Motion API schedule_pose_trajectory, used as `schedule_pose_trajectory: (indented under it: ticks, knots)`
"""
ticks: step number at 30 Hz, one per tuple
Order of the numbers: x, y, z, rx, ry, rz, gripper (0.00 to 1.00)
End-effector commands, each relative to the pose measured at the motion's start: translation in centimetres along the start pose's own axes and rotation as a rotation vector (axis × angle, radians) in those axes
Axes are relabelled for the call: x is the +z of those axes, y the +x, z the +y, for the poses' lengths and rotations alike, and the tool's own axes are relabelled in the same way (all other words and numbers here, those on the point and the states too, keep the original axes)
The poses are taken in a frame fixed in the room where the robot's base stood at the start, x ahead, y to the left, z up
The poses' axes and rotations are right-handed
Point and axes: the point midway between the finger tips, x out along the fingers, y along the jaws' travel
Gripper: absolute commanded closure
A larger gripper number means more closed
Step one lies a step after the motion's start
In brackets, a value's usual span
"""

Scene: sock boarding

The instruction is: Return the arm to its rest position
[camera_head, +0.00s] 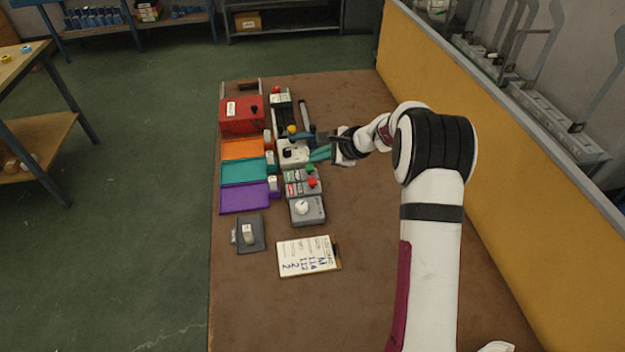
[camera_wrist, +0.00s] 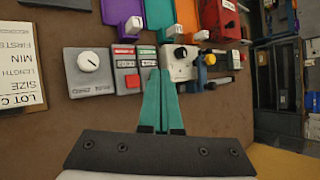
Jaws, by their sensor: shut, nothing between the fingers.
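My white arm reaches in from the right side of the head view over the brown table (camera_head: 370,240). My gripper (camera_head: 318,154) has long teal fingers and is held beside the white box with a black knob (camera_head: 290,154). In the wrist view the fingers of my gripper (camera_wrist: 162,72) lie together with nothing between them. Their tips point toward the gap between the button box (camera_wrist: 125,65) and the white knob box (camera_wrist: 178,72). Whether the tips touch anything cannot be told.
Orange (camera_head: 240,149), teal (camera_head: 240,172) and purple (camera_head: 240,198) trays line the left edge, below a red box (camera_head: 238,122). A grey dial box (camera_head: 307,214) and a clipboard (camera_head: 308,257) lie nearer. A yellow partition (camera_head: 500,150) borders the right. The near table is clear.

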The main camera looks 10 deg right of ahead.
Motion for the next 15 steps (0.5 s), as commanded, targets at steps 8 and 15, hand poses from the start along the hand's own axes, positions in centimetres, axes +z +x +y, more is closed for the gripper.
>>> schedule_pose_trajectory:
  ticks: [8, 15]
  knots:
    - [0.8, -0.5, 0.1, 0.009, -0.020, -0.004, 1.00]
    - [13.4, -12.5, 10.0, 0.285, -0.471, -0.055, 1.00]
